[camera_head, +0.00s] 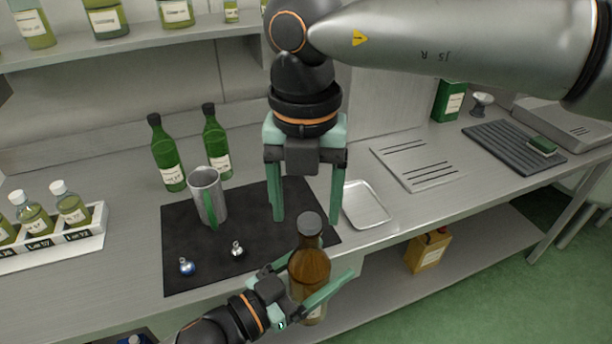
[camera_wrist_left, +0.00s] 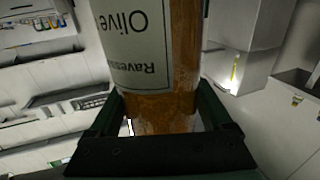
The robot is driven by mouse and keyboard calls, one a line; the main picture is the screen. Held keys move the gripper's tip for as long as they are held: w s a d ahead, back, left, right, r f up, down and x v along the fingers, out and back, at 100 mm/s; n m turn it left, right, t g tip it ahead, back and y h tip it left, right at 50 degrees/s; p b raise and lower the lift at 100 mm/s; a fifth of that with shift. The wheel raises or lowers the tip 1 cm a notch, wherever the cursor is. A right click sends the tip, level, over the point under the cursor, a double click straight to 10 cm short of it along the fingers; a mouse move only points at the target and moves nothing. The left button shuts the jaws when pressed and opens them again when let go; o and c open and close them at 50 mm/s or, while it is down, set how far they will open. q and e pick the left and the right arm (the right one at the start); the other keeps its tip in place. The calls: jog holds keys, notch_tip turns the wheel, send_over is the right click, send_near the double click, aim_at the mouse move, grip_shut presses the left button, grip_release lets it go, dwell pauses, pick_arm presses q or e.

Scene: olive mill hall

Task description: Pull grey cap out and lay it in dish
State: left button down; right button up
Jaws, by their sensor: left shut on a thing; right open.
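My left gripper (camera_head: 318,278) is shut around the bottle's body from the left. In the left wrist view the bottle (camera_wrist_left: 166,108) with its white label is between the fingers; the cap is out of that view. My right gripper (camera_head: 307,218) points down, open and empty, its fingertips near the cap in the picture; the exact depth is unclear. The shallow metal dish (camera_head: 366,206) lies empty on the bench, right of the right gripper.
Two green bottles (camera_head: 166,155) stand behind. A white rack (camera_head: 88,232) is at left, a slotted plate (camera_head: 415,165) behind the dish.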

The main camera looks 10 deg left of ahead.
jog(key=shift+f, duration=0.3)
jog(key=shift+c, duration=0.4)
jog(key=shift+s+a, duration=0.1)
grip_shut()
jog(key=shift+r, duration=0.2)
dwell(0.5)
jog(key=shift+r, duration=0.9)
